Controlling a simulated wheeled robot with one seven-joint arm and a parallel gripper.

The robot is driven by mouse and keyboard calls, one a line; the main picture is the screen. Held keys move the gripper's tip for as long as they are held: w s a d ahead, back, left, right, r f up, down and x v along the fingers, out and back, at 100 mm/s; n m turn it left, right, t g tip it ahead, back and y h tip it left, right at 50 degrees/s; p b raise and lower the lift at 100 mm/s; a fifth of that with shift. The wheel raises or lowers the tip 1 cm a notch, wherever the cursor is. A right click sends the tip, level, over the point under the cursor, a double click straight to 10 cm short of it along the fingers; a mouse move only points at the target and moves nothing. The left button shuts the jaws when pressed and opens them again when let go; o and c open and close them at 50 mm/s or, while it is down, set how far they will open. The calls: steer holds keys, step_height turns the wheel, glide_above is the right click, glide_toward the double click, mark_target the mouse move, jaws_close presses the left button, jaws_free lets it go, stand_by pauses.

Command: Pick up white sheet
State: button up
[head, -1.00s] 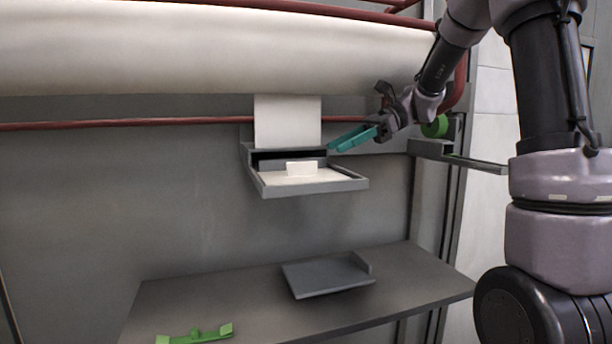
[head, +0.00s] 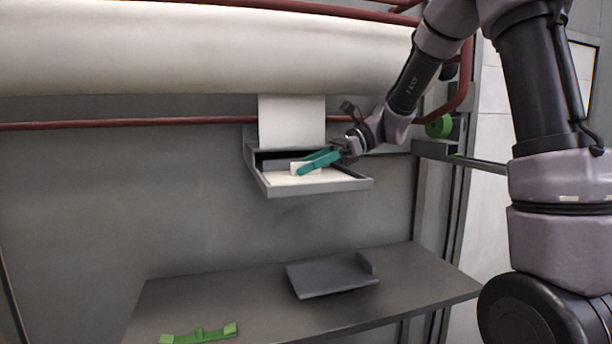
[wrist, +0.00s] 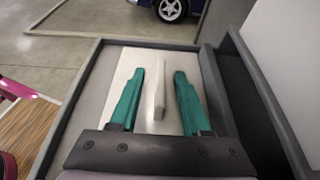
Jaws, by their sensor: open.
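In the head view a white sheet (head: 330,177) lies in a grey tray (head: 318,188) fixed to the wall under the big white roll. A small white upright tab (head: 297,168) stands up from it. My gripper (head: 306,169) has teal fingers and is over the tray at this tab. In the wrist view my gripper (wrist: 157,98) is open. The white tab (wrist: 160,92) stands between the two fingers, with a gap on each side. The flat white sheet (wrist: 118,85) shows around and beneath the fingers.
Another white sheet (head: 291,121) hangs above the tray's back. A red rail (head: 120,125) runs along the wall. Below, a grey table (head: 230,295) holds a grey angled plate (head: 332,275) and a green bracket (head: 200,334). The space left of the tray is clear.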

jaws_close()
stand_by(0.3)
